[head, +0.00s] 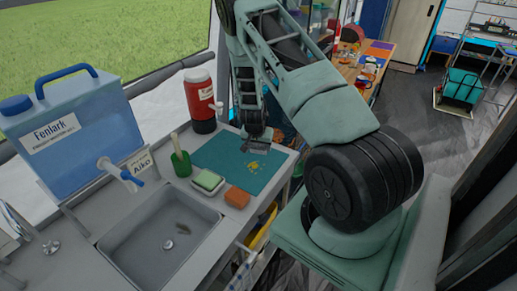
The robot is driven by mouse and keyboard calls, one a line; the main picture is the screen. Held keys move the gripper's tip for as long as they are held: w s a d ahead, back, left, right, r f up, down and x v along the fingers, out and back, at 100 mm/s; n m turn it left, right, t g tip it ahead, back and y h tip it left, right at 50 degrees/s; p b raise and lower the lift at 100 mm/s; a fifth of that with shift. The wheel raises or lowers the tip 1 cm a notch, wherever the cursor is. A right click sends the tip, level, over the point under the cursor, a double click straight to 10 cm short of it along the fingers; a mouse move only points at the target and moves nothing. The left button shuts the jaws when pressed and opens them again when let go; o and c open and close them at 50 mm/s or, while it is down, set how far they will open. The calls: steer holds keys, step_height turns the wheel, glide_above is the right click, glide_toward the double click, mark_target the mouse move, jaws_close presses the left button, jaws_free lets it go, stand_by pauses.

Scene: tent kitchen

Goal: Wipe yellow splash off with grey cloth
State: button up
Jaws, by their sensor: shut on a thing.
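The yellow splash (254,166) shows as several small yellow spots on the teal mat (212,152) on the counter. My gripper (250,146) points down over the mat, just behind the splash in the picture. It is shut on a small grey thing, which looks like the grey cloth (254,149), low at or just above the mat. The arm hides part of the cloth, and I cannot tell whether it touches the mat.
A sink (160,243) lies at the front left. A green-and-white sponge (208,181), an orange sponge (237,197) and a green brush holder (181,164) stand near the mat. A red bottle (200,101) and blue water container (75,130) stand behind. The mat's left part is clear.

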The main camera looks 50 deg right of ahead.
steer(key=shift+r+p, duration=0.5)
steer(key=shift+r, duration=0.7)
steer(key=shift+f, duration=0.1)
steer(key=b, duration=0.3)
steer(key=shift+w+a+f+b, duration=0.1)
steer(key=shift+w+f+b, duration=0.2)
steer(key=shift+f+b, duration=0.1)
steer(key=shift+w+r+b, duration=0.1)
steer(key=shift+b, duration=0.95)
steer(key=shift+a+r+b, duration=0.1)
steer(key=shift+r+b, duration=0.05)
steer(key=shift+b, duration=0.2)
